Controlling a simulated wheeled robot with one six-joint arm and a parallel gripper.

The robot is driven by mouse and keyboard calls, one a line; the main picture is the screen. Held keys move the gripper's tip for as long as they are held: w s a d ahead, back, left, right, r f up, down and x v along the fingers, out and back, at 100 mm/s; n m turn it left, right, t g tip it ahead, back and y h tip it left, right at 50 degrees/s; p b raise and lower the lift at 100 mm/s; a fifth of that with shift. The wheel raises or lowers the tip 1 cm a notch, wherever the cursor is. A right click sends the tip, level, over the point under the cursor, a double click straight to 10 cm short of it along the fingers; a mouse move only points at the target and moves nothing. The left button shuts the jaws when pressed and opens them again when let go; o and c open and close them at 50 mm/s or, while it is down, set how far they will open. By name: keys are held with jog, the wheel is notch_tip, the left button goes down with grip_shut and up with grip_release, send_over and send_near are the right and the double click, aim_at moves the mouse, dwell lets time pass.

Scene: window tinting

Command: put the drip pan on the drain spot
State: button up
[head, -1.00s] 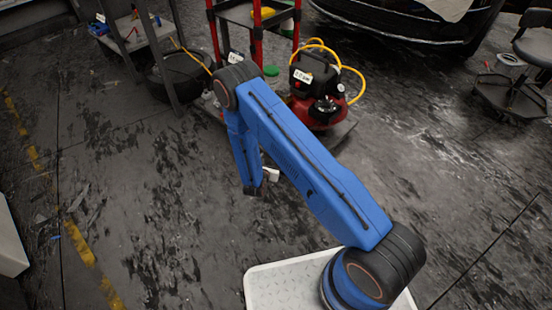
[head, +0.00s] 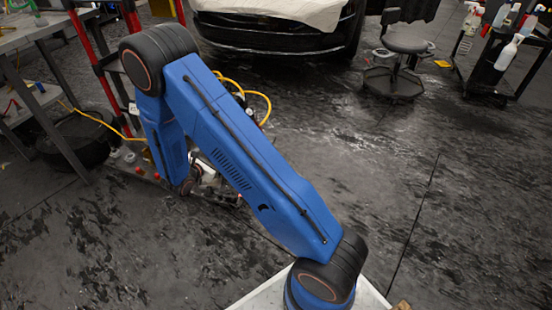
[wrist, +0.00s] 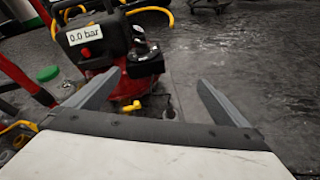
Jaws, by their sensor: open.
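My gripper (wrist: 155,82) shows in the wrist view with its two grey fingers wide apart and nothing between them. Beyond the fingers stands a red and black compressor (wrist: 110,62) with a "0.0 bar" display. A yellow fitting (wrist: 132,106) shows low on its front. I cannot make out a drip pan or a marked drain spot in either view. In the head view my blue arm covers most of the compressor, and the gripper cannot be made out clearly behind it.
A red-framed rack (head: 100,60) and a grey workbench (head: 35,35) stand at the left, with a dark tyre (head: 75,140) below. A car (head: 280,30), a stool (head: 400,50) and a bottle cart (head: 505,55) are behind. The right-hand floor (head: 350,190) is clear.

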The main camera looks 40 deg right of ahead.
jog(key=s+d+r+m+g+y, duration=0.1)
jog(key=s+d+r+m+g, duration=0.2)
jog(key=s+d+r+m, duration=0.5)
jog(key=s+d+r+m+g+y, duration=0.1)
jog(key=s+r+m+g, duration=0.3)
jog(key=s+r, duration=0.85)
jog(key=s+a+r+m+t+y, duration=0.1)
jog(key=s+a+r+m+y, duration=0.2)
jog(key=s, duration=0.4)
jog(key=s+a+r+m+t+y, duration=0.2)
jog(key=s+r, duration=0.3)
jog(key=s, duration=0.3)
jog(key=s+a+r+m+t+y, duration=0.1)
jog(key=s+a+r+m+y, duration=0.2)
jog(key=s, duration=0.4)
jog(key=shift+s+a+r+m+y, duration=0.2)
jog(key=shift+a+r+m+y, duration=0.2)
jog(key=shift+r+y, duration=0.5)
